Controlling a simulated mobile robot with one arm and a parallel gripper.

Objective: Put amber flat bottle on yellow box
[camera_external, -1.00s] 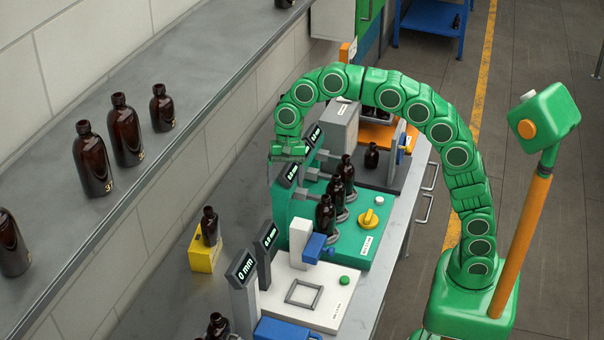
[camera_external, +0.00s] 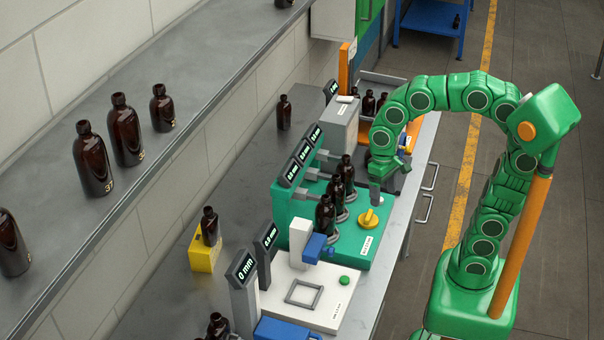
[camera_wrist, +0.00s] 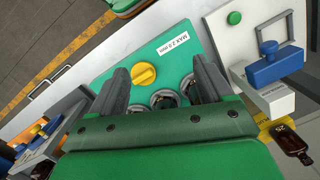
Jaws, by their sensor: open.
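The yellow box (camera_external: 203,260) stands on the bench by the wall. A small dark amber bottle (camera_external: 209,226) is upright on or against it; I cannot tell which. In the wrist view the box (camera_wrist: 264,131) and a bottle (camera_wrist: 292,144) show at the right edge. Several other amber bottles stand about; three (camera_external: 326,213) are on the green fixture (camera_external: 350,247). I cannot tell which bottle is the flat one. My gripper (camera_external: 375,195) is open, pointing down near the fixture's yellow knob. In the wrist view its spread fingers (camera_wrist: 160,70) hold nothing.
A white fixture (camera_external: 320,300) with a blue clamp is in front of the green one. A grey box (camera_external: 342,125) and a tray with bottles (camera_external: 369,103) are farther back. Several bottles stand on the wall shelf (camera_external: 125,130). Bare bench lies along the wall.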

